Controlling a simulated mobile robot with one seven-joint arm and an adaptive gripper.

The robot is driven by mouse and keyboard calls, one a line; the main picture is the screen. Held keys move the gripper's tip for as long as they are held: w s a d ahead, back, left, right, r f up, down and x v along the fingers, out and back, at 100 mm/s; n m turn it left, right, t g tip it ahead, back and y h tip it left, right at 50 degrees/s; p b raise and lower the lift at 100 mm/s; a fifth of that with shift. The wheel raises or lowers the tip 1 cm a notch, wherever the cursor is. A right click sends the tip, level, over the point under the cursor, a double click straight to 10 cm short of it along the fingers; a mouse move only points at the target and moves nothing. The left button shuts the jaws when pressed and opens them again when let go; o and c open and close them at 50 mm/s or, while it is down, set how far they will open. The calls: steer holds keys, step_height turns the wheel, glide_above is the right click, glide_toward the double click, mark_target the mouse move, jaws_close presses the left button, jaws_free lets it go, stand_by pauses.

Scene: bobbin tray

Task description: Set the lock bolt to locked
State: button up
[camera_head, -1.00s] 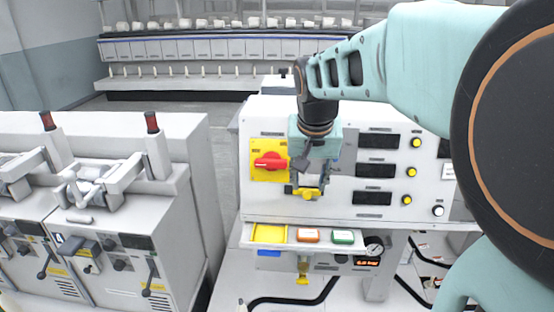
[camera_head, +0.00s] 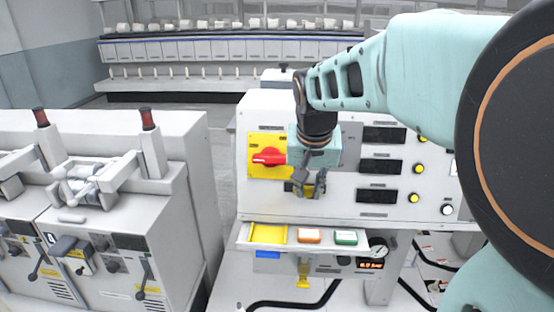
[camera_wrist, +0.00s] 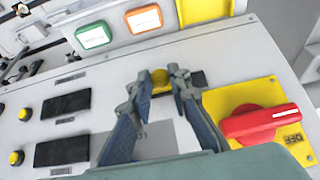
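The lock bolt's yellow knob (camera_wrist: 160,80) sits on the white panel, between my fingertips in the wrist view. My gripper (camera_wrist: 160,84) has a finger close against each side of it and looks shut on it. In the head view my gripper (camera_head: 310,188) is at the panel front, and its fingers hide most of the knob. A small dark patch (camera_wrist: 197,78) shows beside the right fingertip in the wrist view. I cannot read the bolt's position from any marking.
A red rotary switch (camera_head: 268,157) on a yellow plate is close left of my gripper; it also shows in the wrist view (camera_wrist: 260,124). Dark displays (camera_head: 380,166) with round buttons are on the right. Below is a shelf (camera_head: 244,237) with orange and green blocks.

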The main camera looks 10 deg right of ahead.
jaws_close()
steer(key=a, duration=0.4)
steer(key=shift+w, duration=0.4)
steer(key=shift+a, duration=0.1)
steer(key=o, duration=0.7)
jaws_free()
steer(key=shift+a, duration=0.15)
steer(key=shift+d, duration=0.2)
